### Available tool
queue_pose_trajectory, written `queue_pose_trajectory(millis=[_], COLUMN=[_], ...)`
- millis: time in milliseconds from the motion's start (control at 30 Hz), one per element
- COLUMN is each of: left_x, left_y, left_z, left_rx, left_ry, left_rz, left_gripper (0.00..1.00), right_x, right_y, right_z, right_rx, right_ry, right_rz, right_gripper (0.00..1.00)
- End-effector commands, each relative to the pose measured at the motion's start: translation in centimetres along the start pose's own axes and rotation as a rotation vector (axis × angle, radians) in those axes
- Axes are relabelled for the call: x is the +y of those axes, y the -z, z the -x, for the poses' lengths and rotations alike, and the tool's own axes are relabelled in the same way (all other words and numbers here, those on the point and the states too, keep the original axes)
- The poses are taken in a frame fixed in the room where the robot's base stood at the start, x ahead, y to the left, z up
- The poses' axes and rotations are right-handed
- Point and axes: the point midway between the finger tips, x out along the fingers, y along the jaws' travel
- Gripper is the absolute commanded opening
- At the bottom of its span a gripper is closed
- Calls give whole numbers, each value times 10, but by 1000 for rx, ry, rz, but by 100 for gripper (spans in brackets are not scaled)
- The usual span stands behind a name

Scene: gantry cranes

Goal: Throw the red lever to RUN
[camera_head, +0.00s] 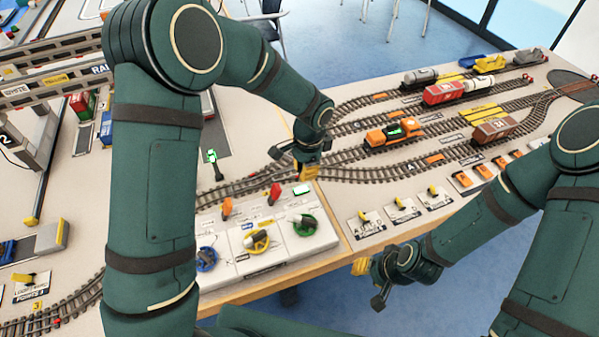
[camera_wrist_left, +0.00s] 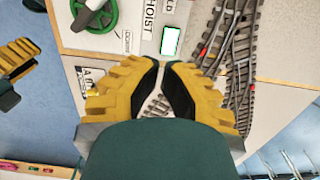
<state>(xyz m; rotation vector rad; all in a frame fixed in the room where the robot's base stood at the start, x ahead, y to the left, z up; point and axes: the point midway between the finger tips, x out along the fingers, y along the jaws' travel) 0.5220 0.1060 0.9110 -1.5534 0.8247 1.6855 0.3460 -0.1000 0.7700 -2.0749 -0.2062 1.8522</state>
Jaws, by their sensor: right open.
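The red lever (camera_head: 275,192) stands up from the back of the white control box (camera_head: 285,262), behind the yellow wheel (camera_head: 257,241). My left gripper (camera_head: 309,173) hangs just beyond the box, right of and behind the lever, apart from it. In the left wrist view its yellow fingers (camera_wrist_left: 163,65) point past the box edge, with a narrow gap between the tips and nothing held. The lever is not seen in that view. My right gripper (camera_head: 362,266) is open and empty in front of the table edge, over the floor. It also shows in the left wrist view (camera_wrist_left: 18,62).
An orange lever (camera_head: 227,208) stands left of the red one. Blue (camera_head: 206,260) and green (camera_head: 304,224) wheels flank the yellow one. Tracks with an orange locomotive (camera_head: 393,133) fill the right table.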

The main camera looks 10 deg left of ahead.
Motion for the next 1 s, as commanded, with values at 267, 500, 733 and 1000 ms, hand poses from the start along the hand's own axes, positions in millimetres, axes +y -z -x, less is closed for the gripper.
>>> queue_pose_trajectory(millis=[267, 500, 733, 1000], left_x=[1, 0, 0, 0], left_y=[-1, -16, -36, -38], left_z=[-58, -74, -67, -66], left_rx=[-3, 1, 1, 0], left_ry=[-2, 0, 0, 0], left_rz=[0, 3, 1, 0], left_gripper=[0, 0, 0, 0], right_x=[4, 6, 5, 6], right_y=[-4, -4, -4, -4], right_z=[-11, -14, -15, -15], right_rx=[-9, -7, -6, -6], right_ry=[1, 1, 1, 1], right_rz=[3, 3, 3, 3], right_gripper=[41, 41, 41, 41])
